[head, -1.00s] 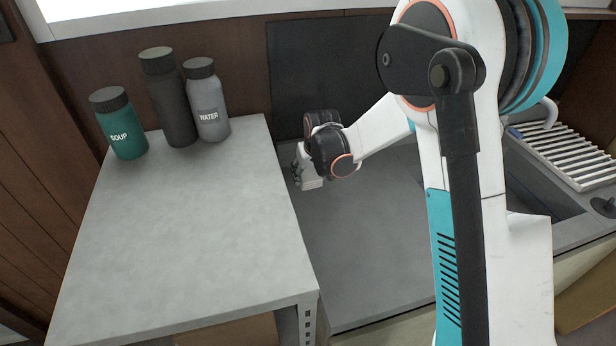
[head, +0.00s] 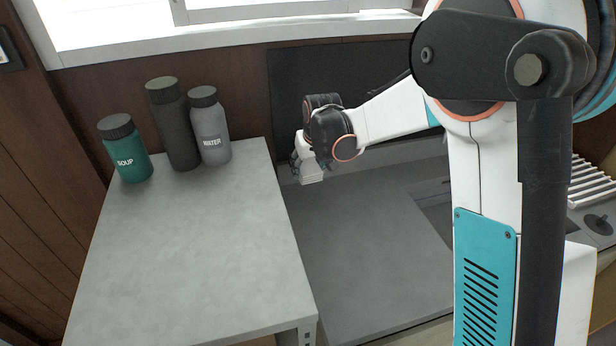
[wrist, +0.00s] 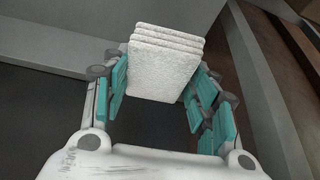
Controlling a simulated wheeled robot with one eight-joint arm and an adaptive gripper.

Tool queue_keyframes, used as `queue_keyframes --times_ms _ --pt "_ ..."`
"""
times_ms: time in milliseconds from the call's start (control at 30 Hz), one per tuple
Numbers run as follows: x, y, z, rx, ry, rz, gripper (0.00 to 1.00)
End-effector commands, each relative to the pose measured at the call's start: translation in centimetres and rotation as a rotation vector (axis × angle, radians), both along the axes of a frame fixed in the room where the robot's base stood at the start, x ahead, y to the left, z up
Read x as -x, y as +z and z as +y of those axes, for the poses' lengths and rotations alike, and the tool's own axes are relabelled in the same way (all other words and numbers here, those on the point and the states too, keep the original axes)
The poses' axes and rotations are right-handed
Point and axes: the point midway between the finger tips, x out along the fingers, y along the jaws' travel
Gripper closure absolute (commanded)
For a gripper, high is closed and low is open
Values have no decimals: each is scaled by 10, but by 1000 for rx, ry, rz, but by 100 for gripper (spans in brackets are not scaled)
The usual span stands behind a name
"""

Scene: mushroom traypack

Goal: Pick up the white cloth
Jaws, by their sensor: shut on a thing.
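The white cloth (wrist: 161,68) is a folded, layered, rough-textured square in the wrist view. It sits between the teal-padded fingers of my gripper (wrist: 163,88), which is shut on it. In the head view my gripper (head: 309,170) shows at the end of my arm, over the back left part of the dark counter. There the cloth cannot be told apart from the pale parts of the gripper.
A grey table (head: 190,255) stands left of the counter (head: 370,250). A green SOUP jar (head: 127,150), a dark bottle (head: 173,125) and a grey WATER bottle (head: 209,128) stand at its back. The table's front is clear. A white rack (head: 590,183) is at right.

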Motion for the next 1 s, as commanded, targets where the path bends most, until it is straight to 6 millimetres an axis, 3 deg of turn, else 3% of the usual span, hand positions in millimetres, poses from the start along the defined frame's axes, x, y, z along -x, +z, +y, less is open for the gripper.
queue_keyframes --times_ms 100,400,600,967,1000 --pt "0 31 0 0 0 0 70" --pt "0 79 0 0 0 0 70" --pt "0 93 0 0 0 0 70" --pt "0 95 0 0 0 0 70" --pt "0 95 0 0 0 0 51"
